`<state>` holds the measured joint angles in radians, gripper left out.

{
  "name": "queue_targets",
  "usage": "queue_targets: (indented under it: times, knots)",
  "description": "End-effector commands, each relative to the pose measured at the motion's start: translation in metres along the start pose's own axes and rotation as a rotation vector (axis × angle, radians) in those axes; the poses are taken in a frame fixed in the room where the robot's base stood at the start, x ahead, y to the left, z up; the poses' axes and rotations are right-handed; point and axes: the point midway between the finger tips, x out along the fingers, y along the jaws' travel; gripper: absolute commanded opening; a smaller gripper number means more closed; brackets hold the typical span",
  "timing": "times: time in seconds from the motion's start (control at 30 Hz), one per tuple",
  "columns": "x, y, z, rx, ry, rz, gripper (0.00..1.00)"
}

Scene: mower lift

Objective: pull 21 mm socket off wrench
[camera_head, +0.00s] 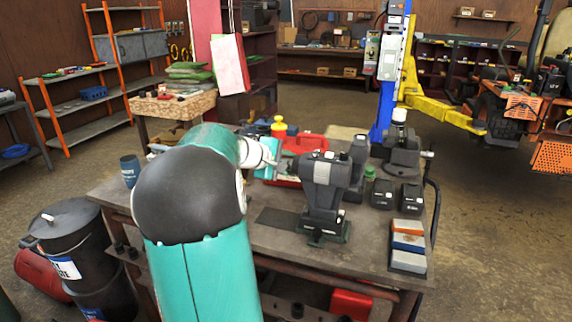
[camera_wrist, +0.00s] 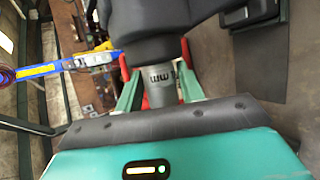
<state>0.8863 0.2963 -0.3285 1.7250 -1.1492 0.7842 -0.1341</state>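In the wrist view the grey 21 mm socket (camera_wrist: 162,88) sits on the nose of a black impact wrench (camera_wrist: 150,45), its marking facing my camera. In the head view a black impact wrench (camera_head: 325,190) stands upright on the workbench. My gripper (camera_head: 270,158) is just to its left. My arm hides part of the bench, and the socket cannot be made out there.
The workbench (camera_head: 360,250) also holds a red toolbox (camera_head: 303,145), two dark batteries (camera_head: 397,195) and a row of coloured blocks (camera_head: 408,246) at its right edge. A blue lift post (camera_head: 384,105) stands behind. A black bin (camera_head: 80,245) is at the left.

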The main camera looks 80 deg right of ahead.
Motion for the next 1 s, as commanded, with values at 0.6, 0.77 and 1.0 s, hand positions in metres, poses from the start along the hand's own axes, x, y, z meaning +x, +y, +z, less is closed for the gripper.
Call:
queue_targets:
  times: [0.6, 0.77, 1.0]
  knots:
    - [-0.0006, 0.0002, -0.0006, 0.000, 0.001, 0.001, 0.00]
    - [-0.0013, 0.0002, -0.0022, 0.000, 0.001, 0.001, 0.00]
    - [-0.0026, 0.0002, -0.0049, -0.001, 0.003, 0.001, 0.00]
